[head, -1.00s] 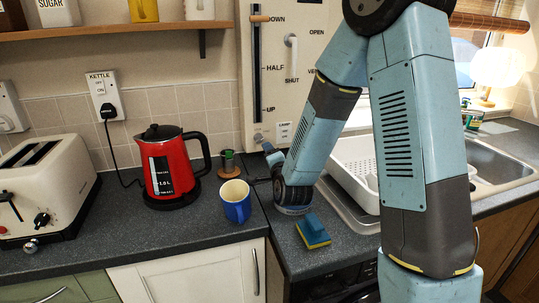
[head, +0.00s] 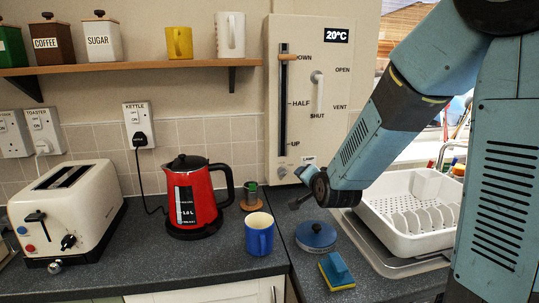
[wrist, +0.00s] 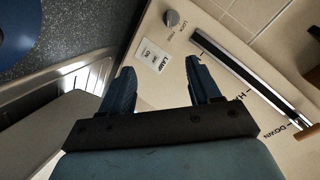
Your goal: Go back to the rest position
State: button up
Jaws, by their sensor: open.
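My gripper (head: 298,187) is at the end of my arm, in front of the lower part of the cream control panel (head: 308,110). It is above the counter and just above and behind a round blue lid-like object (head: 316,234) with a knob. In the wrist view, the two dark fingers of my gripper (wrist: 160,70) stand apart with nothing between them. Beyond them the wrist view shows the panel (wrist: 185,95) with its lamp switch (wrist: 152,55), knob and slider slot. Part of the round blue object (wrist: 12,28) shows at the upper left corner.
A blue mug (head: 259,238), a red kettle (head: 195,205) and a cream toaster (head: 68,215) stand to the left. A white dish rack (head: 410,230) is to the right. A shelf (head: 130,68) runs above.

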jog(key=s+d+r+n+g, duration=0.2)
jog(key=s+d+r, duration=0.1)
jog(key=s, duration=0.7)
jog(key=s+d+r+n+g+h, duration=0.1)
jog(key=s+d+r+n+g, duration=0.2)
jog(key=s, duration=0.7)
jog(key=s+d+r+n+g+h, duration=0.1)
jog(key=s+d+r+n+g, duration=0.1)
jog(key=s+d, duration=0.4)
jog(key=s+r+g, duration=0.1)
jog(key=s, duration=0.3)
jog(key=shift+r+n, duration=0.3)
jog(key=shift+n, duration=0.1)
